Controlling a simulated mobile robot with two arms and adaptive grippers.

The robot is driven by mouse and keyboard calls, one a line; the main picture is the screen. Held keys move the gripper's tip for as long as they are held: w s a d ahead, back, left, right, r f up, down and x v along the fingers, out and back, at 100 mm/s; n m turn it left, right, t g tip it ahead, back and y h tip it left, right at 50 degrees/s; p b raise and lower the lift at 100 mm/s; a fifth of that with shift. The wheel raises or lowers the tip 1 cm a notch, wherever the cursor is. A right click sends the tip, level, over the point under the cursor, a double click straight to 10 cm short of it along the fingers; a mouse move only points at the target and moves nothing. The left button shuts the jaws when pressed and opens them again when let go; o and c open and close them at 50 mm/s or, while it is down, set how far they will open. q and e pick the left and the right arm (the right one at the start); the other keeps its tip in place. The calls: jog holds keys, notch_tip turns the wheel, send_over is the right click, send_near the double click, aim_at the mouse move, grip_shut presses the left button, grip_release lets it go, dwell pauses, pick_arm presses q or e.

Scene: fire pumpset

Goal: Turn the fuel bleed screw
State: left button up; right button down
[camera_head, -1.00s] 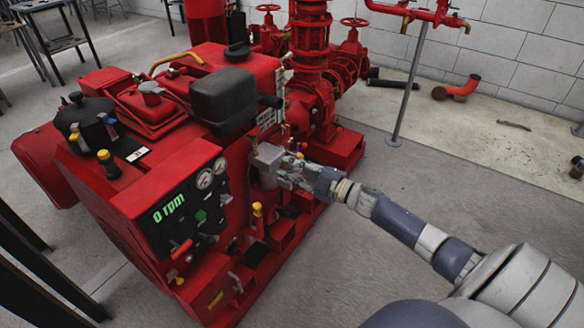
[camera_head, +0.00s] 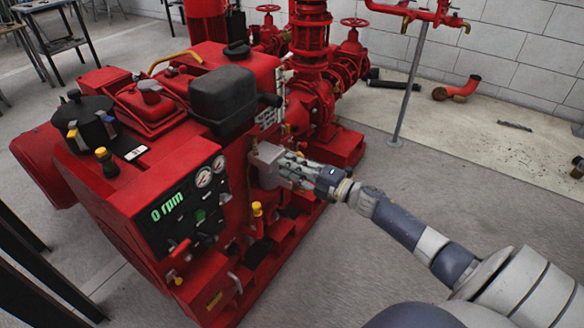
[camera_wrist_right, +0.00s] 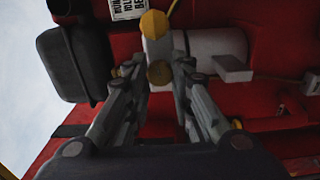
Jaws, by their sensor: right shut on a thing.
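The red pumpset (camera_head: 150,180) fills the left half of the head view, with its panel reading "0 rpm". My right gripper (camera_head: 277,163) is at its side, against a grey block (camera_head: 264,160). In the right wrist view, the two fingers (camera_wrist_right: 160,70) stand on either side of a round brass-coloured screw head (camera_wrist_right: 159,74), which I take as the fuel bleed screw. The gripper is shut on it. In the head view the screw is hidden by the fingers. My left gripper is not in view.
A black box (camera_head: 222,92) sits above the gripper and also shows in the wrist view (camera_wrist_right: 72,62). A yellow-capped part (camera_head: 257,210) stands below it. Red pipework (camera_head: 312,90) rises behind.

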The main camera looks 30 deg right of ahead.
jog(key=shift+a, duration=0.15)
jog(key=c, duration=1.7)
grip_release()
jog(key=shift+o, duration=0.2)
jog(key=v, duration=1.2)
jog(key=shift+f, duration=0.1)
